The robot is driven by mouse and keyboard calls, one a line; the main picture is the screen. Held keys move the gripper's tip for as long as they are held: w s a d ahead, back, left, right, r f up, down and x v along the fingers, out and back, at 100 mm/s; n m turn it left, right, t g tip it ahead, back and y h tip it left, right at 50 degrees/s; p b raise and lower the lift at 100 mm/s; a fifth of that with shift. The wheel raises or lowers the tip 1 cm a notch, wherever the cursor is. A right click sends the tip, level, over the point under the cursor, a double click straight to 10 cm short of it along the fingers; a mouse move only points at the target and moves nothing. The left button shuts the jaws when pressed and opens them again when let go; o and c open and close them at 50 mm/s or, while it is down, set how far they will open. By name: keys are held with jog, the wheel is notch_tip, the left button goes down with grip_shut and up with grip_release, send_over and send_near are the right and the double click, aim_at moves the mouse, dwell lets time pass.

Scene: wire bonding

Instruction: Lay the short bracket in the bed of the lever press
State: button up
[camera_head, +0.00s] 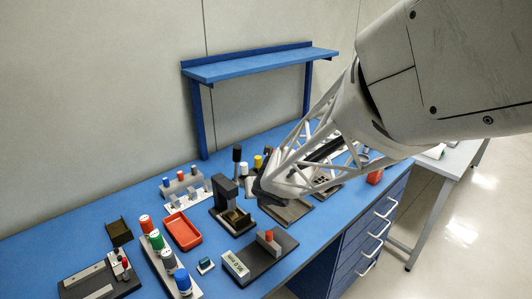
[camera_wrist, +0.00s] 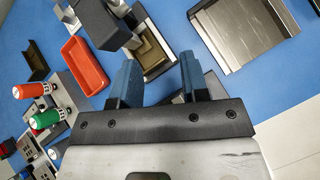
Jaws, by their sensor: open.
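The lever press (camera_head: 226,191) is a dark upright block on a base, left of my gripper in the head view. It also shows at the top of the wrist view (camera_wrist: 100,22). Its bed (camera_wrist: 152,56) holds a stepped brass-coloured shape; I cannot tell whether this is part of the bed or a separate bracket. I cannot pick out the short bracket with certainty. My gripper (camera_wrist: 160,78) is open, with its two blue fingers apart and nothing seen between them. The fingers point toward the press bed, above the bench. In the head view the fingertips are hard to make out.
A red tray (camera_head: 182,231) lies left of the press. A metal-floored tray (camera_wrist: 240,35) lies right.

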aim_at(246, 217)
jog(key=shift+s+a+f+m+g+h, duration=0.25)
jog(key=shift+f+m+g, duration=0.6)
jog(key=shift+m, duration=1.2)
jog(key=shift+a+f+m+g+h, duration=0.3)
jog(key=shift+a+f+m+g, duration=0.25)
jog(key=shift+m+g, duration=1)
jog(key=shift+s+a+f+m+g+h, duration=0.25)
jog(key=shift+f+m+g, duration=0.35)
jog(key=shift+m, duration=1.9)
jog(key=shift+w+a+f, duration=0.1)
jog(key=shift+f, duration=0.2)
jog(key=shift+x, duration=3.75)
jog(key=shift+w, duration=0.1)
grip_shut()
